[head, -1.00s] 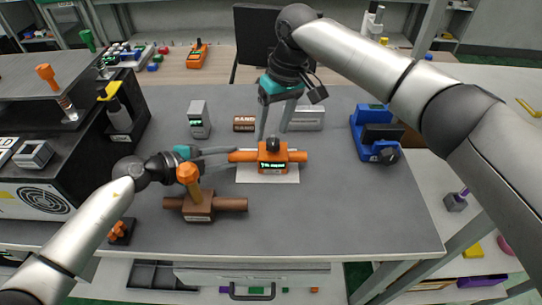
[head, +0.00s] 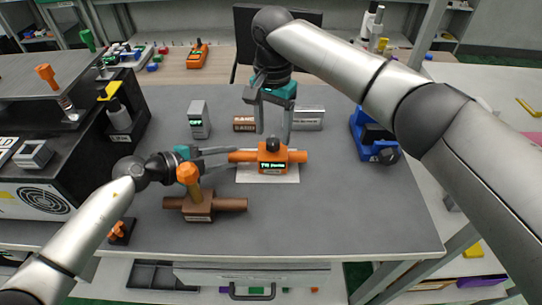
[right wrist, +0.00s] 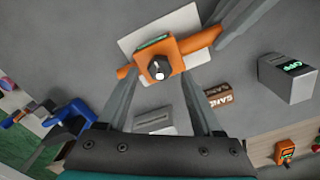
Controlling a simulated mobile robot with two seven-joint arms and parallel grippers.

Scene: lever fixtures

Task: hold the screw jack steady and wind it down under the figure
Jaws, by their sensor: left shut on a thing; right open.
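The screw jack (head: 272,158) is an orange block with a green-lit display, a dark knob (right wrist: 158,67) on top and an orange bar out of each side. It stands upright on a white plate (head: 255,178). My left gripper (head: 234,157) comes from the left and is shut on its left bar; it also shows in the right wrist view (right wrist: 236,32). My right gripper (head: 273,138) points down, open, at the knob. In the right wrist view its fingers (right wrist: 158,74) are spread to either side of the knob, with no contact visible. The display figure is too small to read surely.
A brown fixture (head: 198,207) with an orange-topped lever (head: 187,174) stands close to my left gripper. Behind the jack are a grey box (head: 199,120), a brown block (head: 244,123) and a light grey block (head: 308,118). A blue device (head: 374,135) stands right. The front right tabletop is clear.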

